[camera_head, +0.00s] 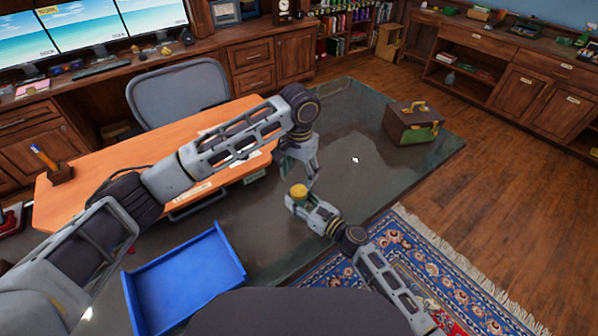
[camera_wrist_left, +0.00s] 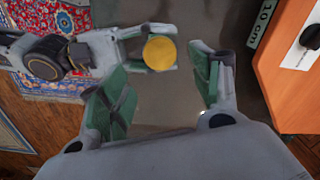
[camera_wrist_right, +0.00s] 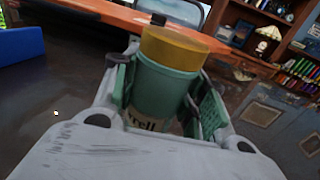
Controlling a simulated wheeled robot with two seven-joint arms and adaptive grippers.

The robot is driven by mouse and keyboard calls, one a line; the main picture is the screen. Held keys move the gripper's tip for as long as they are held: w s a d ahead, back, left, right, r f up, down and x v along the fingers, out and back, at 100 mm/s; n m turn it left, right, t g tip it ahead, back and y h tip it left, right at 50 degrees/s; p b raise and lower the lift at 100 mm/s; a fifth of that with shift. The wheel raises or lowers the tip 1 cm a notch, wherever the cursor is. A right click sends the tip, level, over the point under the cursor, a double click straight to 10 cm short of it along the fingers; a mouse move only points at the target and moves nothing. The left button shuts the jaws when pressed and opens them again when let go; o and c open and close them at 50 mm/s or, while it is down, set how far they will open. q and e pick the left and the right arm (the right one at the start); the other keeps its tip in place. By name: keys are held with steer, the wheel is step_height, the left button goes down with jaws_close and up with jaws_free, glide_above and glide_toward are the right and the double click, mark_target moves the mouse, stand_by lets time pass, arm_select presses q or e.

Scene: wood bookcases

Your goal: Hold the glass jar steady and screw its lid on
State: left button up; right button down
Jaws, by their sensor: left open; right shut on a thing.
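The glass jar (camera_wrist_right: 158,92) is greenish with a pale label and stands about upright between the fingers of my right gripper (camera_head: 298,203), which is shut on it. The yellow lid (camera_wrist_right: 175,46) sits on top of the jar; how tightly it is on cannot be told. The lid also shows in the head view (camera_head: 299,190) and in the left wrist view (camera_wrist_left: 160,53). My left gripper (camera_wrist_left: 165,82) is open and empty above the jar, its fingers apart. In the left wrist view the lid lies beyond and between its fingertips, apart from them. The jar's base is hidden.
The dark glass-topped table (camera_head: 345,115) lies below my grippers. A blue tray (camera_head: 185,275) is at the front left. An orange board (camera_head: 110,185) lies at the left. A brown and green box (camera_head: 413,125) stands at the right. The table between is mostly clear.

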mark_target(299, 191)
arm_select(q)
steer(key=shift+f, duration=0.15)
steer(key=shift+f, duration=3.8)
steer(key=shift+c, duration=0.5)
steer(key=c, duration=1)
steer(key=shift+o, duration=0.2)
steer(key=o, duration=1.2)
